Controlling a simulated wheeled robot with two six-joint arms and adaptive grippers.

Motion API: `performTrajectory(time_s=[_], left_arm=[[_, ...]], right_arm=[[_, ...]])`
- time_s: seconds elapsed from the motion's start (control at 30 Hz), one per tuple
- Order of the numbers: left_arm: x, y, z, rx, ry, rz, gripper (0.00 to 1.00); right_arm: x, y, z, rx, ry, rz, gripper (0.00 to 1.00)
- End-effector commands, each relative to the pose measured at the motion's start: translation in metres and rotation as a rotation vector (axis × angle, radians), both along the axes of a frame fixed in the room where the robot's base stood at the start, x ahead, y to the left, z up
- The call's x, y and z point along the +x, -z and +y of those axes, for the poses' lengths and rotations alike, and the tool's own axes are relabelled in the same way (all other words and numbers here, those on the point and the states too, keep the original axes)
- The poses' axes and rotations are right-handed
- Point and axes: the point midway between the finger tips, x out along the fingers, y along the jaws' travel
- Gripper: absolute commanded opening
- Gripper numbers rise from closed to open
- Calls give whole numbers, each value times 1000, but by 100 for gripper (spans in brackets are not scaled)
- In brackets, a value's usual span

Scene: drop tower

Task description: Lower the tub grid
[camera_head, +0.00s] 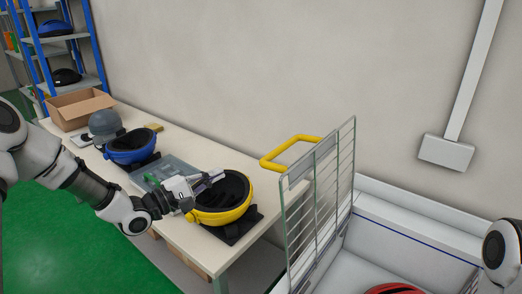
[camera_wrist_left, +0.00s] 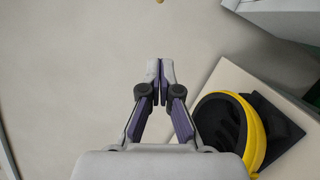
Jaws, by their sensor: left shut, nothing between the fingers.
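The tub grid (camera_head: 322,205) is a wire panel standing upright at the left side of the white tub (camera_head: 405,240). A yellow handle (camera_head: 290,148) sticks out from its upper part toward the left. My left gripper (camera_head: 214,177) is over the table, left of the grid and apart from it, in front of or above the yellow helmet. In the left wrist view its fingers (camera_wrist_left: 160,72) are shut together with nothing between them. A small yellow bit shows at the top edge there; I cannot tell what it is. My right gripper is out of view.
On the table (camera_head: 180,232) stand a yellow helmet (camera_head: 222,214) on a dark base, a blue helmet (camera_head: 130,155), a grey helmet (camera_head: 104,124) and a cardboard box (camera_head: 78,108). A red object (camera_head: 395,289) lies in the tub. A blue shelf (camera_head: 62,40) stands far left.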

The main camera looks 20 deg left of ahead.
Motion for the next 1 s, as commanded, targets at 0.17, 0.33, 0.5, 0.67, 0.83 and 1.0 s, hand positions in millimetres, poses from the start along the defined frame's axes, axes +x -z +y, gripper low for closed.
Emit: performTrajectory(time_s=[0.17, 0.33, 0.5, 0.67, 0.83, 1.0], left_arm=[[9, -6, -6, 6, 2, -6, 0], [35, -9, -24, 11, 5, -4, 0], [66, -12, -46, 9, 6, -6, 0], [81, -20, -67, 5, 6, -3, 0], [73, -25, -87, 4, 4, -3, 0], [71, -25, -92, 3, 1, -5, 0]], right_arm=[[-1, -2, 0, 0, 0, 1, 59], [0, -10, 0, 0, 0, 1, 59], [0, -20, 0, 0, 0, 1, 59], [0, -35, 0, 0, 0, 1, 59], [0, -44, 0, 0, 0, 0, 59], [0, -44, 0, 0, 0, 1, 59]])
